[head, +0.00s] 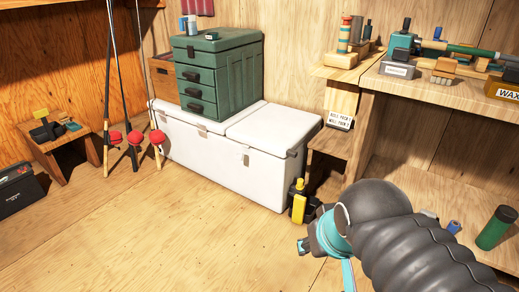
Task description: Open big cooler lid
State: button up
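The big cooler (238,161) is a long white chest on the floor against the back wall. Its lid (264,123) is down, with latches on the front edge. A green drawer box (217,74) stands on the left part of the lid; the right part of the lid is bare. My gripper (303,244) is at the lower right, in front of and apart from the cooler's right end. Its fingers are small and partly hidden behind my arm, so I cannot tell whether they are open or shut.
Several fishing rods (133,138) with red reels stand by the cooler's left end. A yellow and black item (298,203) stands by its right front corner. A wooden workbench (447,94) is at the right, a small stool (52,142) at the left. The floor (150,230) before the cooler is clear.

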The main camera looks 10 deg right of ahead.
aim_at(277, 130)
jog(key=u, duration=0.5)
jog(key=i, duration=1.4)
jog(key=z, duration=0.75)
